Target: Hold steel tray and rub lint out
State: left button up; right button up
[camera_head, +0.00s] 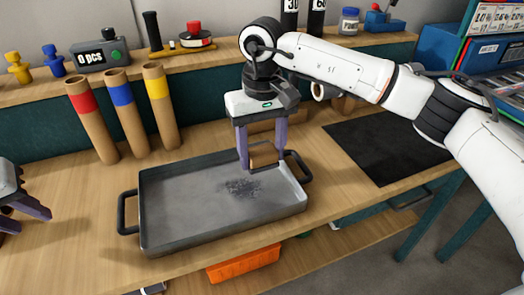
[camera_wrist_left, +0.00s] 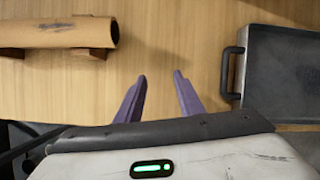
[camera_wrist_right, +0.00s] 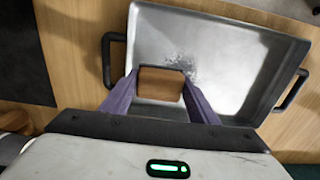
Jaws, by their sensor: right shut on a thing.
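The steel tray (camera_head: 185,205) lies on the wooden bench with a black handle at each end. A dark patch of lint (camera_head: 243,187) lies on its floor, right of the middle. My right gripper (camera_head: 263,153) is shut on a brown block (camera_head: 264,160), low over the tray's right part behind the lint. The right wrist view shows the block (camera_wrist_right: 160,83) between the fingers; whether it touches the tray floor I cannot tell. My left gripper (camera_wrist_left: 161,76) is open and empty over the bench, left of the tray and apart from its left handle (camera_wrist_left: 228,72).
Three brown tubes with red (camera_head: 92,120), blue (camera_head: 128,115) and yellow (camera_head: 160,105) bands stand behind the tray. A brown roll (camera_wrist_left: 60,34) lies on supports near my left gripper. A black mat (camera_head: 385,147) lies right. An orange bin (camera_head: 243,263) sits below.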

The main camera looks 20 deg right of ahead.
aim_at(119, 212)
pick_arm(q)
jog(key=s+d+r+m+h, duration=0.2)
jog(key=d+r, duration=0.2)
jog(key=d, duration=0.7)
jog(key=x, duration=1.2)
jog(key=shift+d+f, duration=0.15)
jog(key=shift+d, duration=0.2)
grip_shut()
